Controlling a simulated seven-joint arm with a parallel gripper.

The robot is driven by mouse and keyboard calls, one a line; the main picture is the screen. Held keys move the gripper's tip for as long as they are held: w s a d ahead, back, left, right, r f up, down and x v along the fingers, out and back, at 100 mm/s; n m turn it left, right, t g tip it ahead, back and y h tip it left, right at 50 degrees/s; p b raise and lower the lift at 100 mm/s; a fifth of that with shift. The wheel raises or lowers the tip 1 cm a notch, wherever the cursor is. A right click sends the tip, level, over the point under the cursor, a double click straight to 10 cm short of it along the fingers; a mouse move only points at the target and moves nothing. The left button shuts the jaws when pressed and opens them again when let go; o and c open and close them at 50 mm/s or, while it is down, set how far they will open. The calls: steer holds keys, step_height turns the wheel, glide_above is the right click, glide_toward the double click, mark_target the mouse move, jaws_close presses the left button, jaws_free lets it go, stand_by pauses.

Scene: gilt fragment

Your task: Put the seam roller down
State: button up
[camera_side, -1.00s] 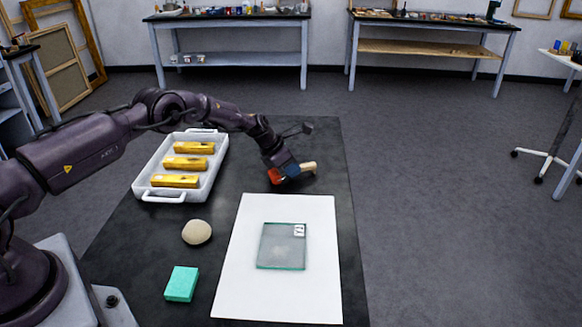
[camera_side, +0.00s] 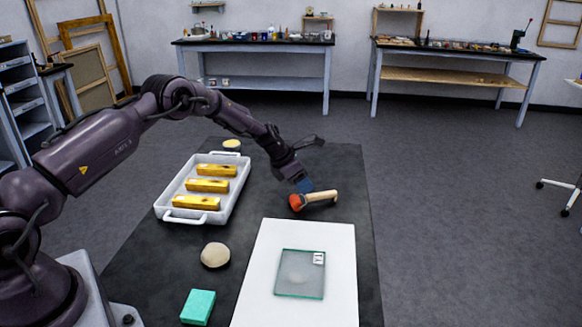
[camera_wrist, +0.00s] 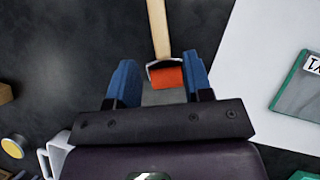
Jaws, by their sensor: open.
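The seam roller has an orange-red roller head (camera_side: 297,202) and a pale wooden handle (camera_side: 322,196). It lies on the dark mat (camera_side: 345,170), behind the white sheet. My gripper (camera_side: 305,185) is just above the roller head, pointing down. In the wrist view my blue fingers (camera_wrist: 160,82) stand wide apart, with the orange roller head (camera_wrist: 168,76) between and beyond them, nearer the right finger. The handle (camera_wrist: 158,30) runs away toward the top. A gap shows on both sides of the head, so the fingers do not grip it.
A white tray (camera_side: 168,207) with three gold bars stands left of my gripper. A white sheet (camera_side: 342,245) with a labelled glass slab (camera_side: 300,286) lies in front. A beige rounded object (camera_side: 215,255) and a green block (camera_side: 198,306) are at front left. Bare mat lies around the roller.

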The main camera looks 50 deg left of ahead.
steer(key=v, duration=0.6)
steer(key=shift+r, duration=0.3)
steer(key=s+d+r+m+g, duration=0.1)
steer(key=s+d+r+m, duration=0.5)
steer(key=r+m, duration=0.3)
steer(key=s+d+r+m, duration=0.5)
steer(key=s+r+m, duration=0.15)
steer(key=r, duration=0.55)
steer(key=s+d+r+m+y, duration=0.1)
steer(key=s+d+m, duration=0.1)
steer(key=s+m, duration=0.6)
steer(key=s+d+r+m+y, duration=0.1)
steer(key=s+d+m, duration=0.2)
steer(key=s+m, duration=0.5)
steer(key=s, duration=0.8)
steer(key=shift+s, duration=0.2)
steer(key=shift+o, duration=0.5)
steer(key=shift+r, duration=0.2)
